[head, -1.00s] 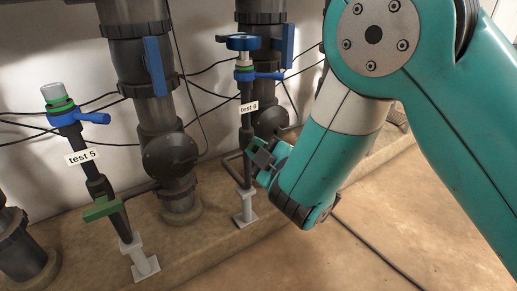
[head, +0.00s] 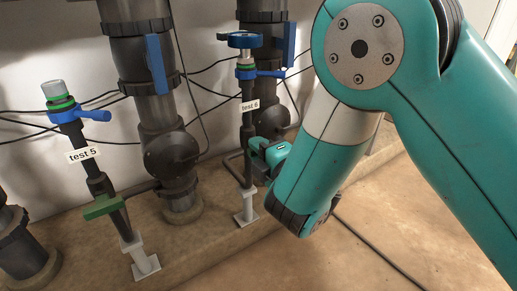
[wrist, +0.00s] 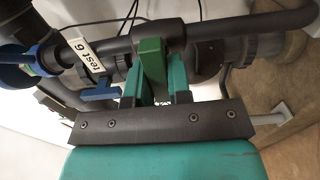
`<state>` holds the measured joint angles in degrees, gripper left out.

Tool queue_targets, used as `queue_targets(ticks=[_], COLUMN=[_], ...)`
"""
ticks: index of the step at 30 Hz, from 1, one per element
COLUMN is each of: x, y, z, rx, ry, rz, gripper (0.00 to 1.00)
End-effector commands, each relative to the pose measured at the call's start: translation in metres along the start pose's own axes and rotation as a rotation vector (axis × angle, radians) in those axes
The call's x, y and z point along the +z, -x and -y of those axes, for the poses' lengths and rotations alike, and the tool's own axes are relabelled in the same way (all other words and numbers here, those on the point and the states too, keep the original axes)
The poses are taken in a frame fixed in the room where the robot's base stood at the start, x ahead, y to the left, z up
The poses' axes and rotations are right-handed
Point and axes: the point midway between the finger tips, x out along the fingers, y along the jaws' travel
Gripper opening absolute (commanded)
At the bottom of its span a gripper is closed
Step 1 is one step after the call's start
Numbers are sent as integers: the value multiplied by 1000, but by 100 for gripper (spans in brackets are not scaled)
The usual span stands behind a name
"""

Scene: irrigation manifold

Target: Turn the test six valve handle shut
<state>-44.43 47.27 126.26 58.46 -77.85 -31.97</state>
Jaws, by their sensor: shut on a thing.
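In the head view my gripper (head: 262,152) is against the pipe's lower part and hides the handle there.
A blue lever (head: 262,73) and a blue round top (head: 243,41) sit higher on this pipe. The test 5 pipe (head: 82,156) with its own green handle (head: 104,207) stands left. A thick dark pipe (head: 165,110) stands between them. Open floor (head: 370,240) lies front right.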

Motion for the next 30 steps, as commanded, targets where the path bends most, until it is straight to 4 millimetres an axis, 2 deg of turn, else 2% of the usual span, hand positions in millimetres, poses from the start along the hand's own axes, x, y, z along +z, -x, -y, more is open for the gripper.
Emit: queue_targets(ticks=[15,16,18,19,30], x=[3,3,3,2,-1], y=[1,1,1,1,3], z=[2,2,1,1,2], rx=[-6,-6,-5,-5,-2], ry=[21,21,20,20,19], rz=[9,8,7,7,-3], gripper=[0,23,39,43,43])
